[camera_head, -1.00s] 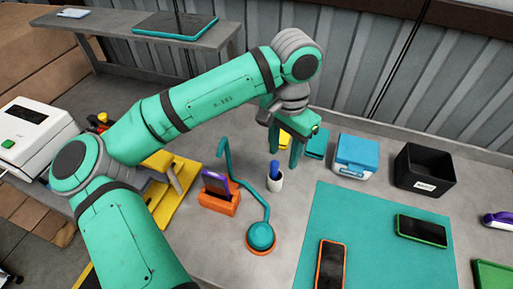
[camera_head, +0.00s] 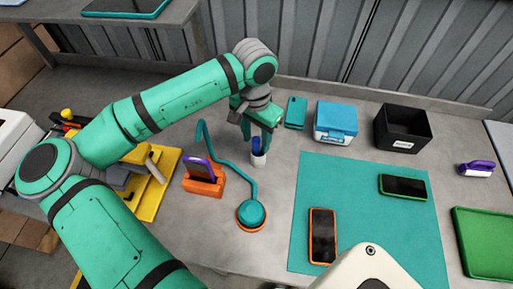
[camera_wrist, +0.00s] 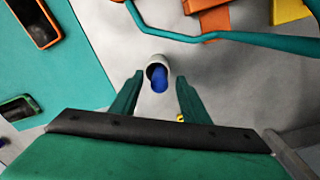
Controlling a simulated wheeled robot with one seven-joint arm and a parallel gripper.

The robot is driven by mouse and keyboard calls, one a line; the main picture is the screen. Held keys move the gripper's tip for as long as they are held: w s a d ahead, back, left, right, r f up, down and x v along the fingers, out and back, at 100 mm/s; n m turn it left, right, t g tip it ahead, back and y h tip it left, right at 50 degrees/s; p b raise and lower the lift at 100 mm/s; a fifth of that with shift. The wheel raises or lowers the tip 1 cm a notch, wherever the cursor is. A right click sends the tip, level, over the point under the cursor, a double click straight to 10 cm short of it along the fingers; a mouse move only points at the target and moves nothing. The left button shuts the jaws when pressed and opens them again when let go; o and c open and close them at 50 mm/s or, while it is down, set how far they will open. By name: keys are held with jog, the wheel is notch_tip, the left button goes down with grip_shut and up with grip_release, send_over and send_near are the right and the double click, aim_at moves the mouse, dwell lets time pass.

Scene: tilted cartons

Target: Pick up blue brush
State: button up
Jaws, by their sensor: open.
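The blue brush (camera_head: 257,146) stands in a small white cup (camera_head: 258,161) on the grey table. In the wrist view the blue brush (camera_wrist: 160,80) shows as a blue end inside the round rim of the white cup (camera_wrist: 153,61). My gripper (camera_head: 257,143) is over the cup in the head view, its fingers on either side of the brush's top. In the wrist view my gripper (camera_wrist: 158,80) is open, with the brush between the two green fingers and apart from both. The lower part of the brush is hidden in the cup.
An orange holder with a purple-edged phone (camera_head: 200,170) and a teal lamp (camera_head: 252,213) stand left of the cup. A blue-and-white box (camera_head: 336,121) and black bin (camera_head: 401,129) stand behind right. A teal mat (camera_head: 355,175) carries two phones.

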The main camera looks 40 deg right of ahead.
jog(key=shift+f, duration=0.85)
jog(key=shift+c, duration=0.4)
grip_shut()
